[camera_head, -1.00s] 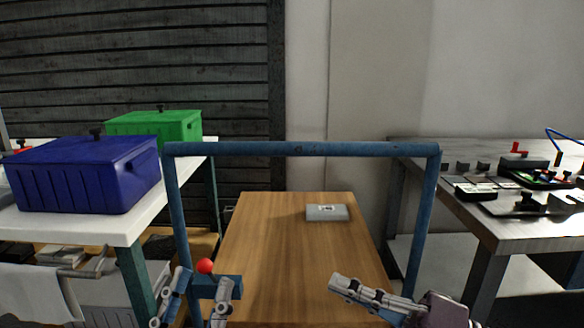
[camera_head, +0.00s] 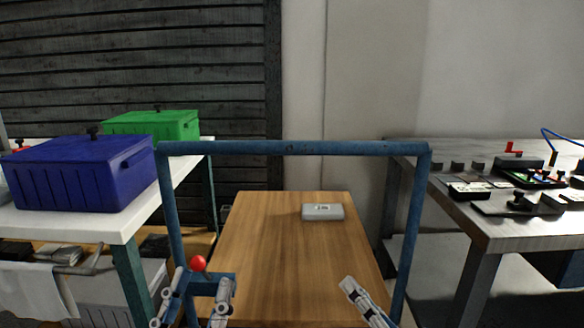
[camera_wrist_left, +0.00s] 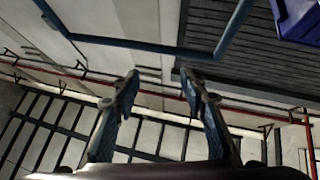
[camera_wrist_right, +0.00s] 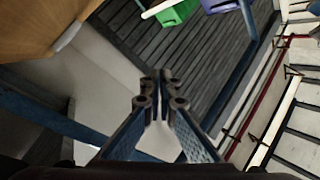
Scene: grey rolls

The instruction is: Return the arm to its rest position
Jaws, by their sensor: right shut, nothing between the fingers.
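My left gripper (camera_head: 195,298) is at the bottom of the head view, with its two fingers apart and nothing between them. In the left wrist view the gripper (camera_wrist_left: 162,92) also shows spread, empty fingers. My right gripper (camera_head: 352,290) is low in the head view, over the right part of the wooden cart top (camera_head: 268,258). In the right wrist view the gripper (camera_wrist_right: 161,92) has its fingertips together with nothing held. Most of both arms is out of the head view.
A blue cart handle frame (camera_head: 290,148) stands around the wooden top, where a grey box (camera_head: 322,212) lies. A red ball knob (camera_head: 198,263) is beside my left gripper. Blue (camera_head: 85,172) and green (camera_head: 160,125) bins stand on the left table. A cluttered workbench (camera_head: 490,230) is at right.

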